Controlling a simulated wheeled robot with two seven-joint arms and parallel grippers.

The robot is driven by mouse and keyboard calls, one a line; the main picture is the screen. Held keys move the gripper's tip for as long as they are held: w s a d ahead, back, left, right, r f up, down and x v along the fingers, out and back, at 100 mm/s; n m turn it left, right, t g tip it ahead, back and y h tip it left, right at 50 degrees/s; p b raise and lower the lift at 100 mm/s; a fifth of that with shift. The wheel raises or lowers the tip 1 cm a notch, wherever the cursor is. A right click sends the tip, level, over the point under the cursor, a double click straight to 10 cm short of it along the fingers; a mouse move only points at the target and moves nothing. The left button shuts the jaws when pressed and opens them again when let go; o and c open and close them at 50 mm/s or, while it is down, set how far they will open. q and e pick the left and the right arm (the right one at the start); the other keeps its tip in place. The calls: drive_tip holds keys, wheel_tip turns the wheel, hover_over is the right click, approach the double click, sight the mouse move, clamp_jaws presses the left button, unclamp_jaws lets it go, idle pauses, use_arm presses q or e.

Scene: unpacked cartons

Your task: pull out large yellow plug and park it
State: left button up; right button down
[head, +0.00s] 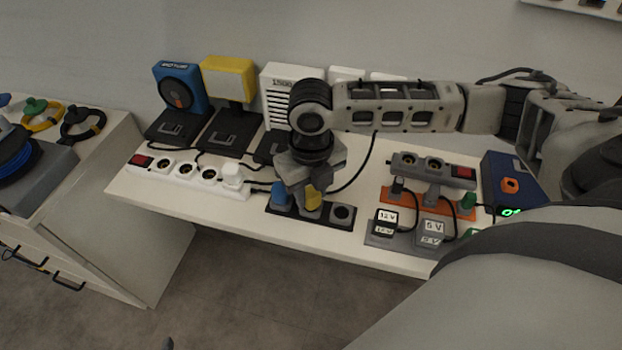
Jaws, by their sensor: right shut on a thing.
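The large yellow plug (313,198) is at the middle position of a black holder block (325,224) near the table's front edge. My right gripper (305,196) reaches down over it and is shut on it, hiding most of it. I cannot tell whether the plug's base touches the block. A blue plug (279,195) stands at the block's left position, close beside the fingers. The right position, a round socket (342,212), is empty. My left gripper is not in view.
A grey strip (432,167), an orange strip (415,203) and adapters marked 12 V (386,221) and 5 V (432,229) lie to the right. Devices line the wall; cables cross the table.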

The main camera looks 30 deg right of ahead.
sight(311, 193)
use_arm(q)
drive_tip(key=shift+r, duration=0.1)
use_arm(e)
drive_tip(key=shift+f, duration=0.25)
idle(0.4)
drive_tip(key=c, duration=1)
unclamp_jaws()
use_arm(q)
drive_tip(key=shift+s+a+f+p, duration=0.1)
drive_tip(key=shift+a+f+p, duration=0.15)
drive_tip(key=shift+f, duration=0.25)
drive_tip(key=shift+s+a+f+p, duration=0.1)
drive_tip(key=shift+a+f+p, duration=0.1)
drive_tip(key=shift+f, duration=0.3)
use_arm(e)
wheel_tip(311, 193, up, 16)
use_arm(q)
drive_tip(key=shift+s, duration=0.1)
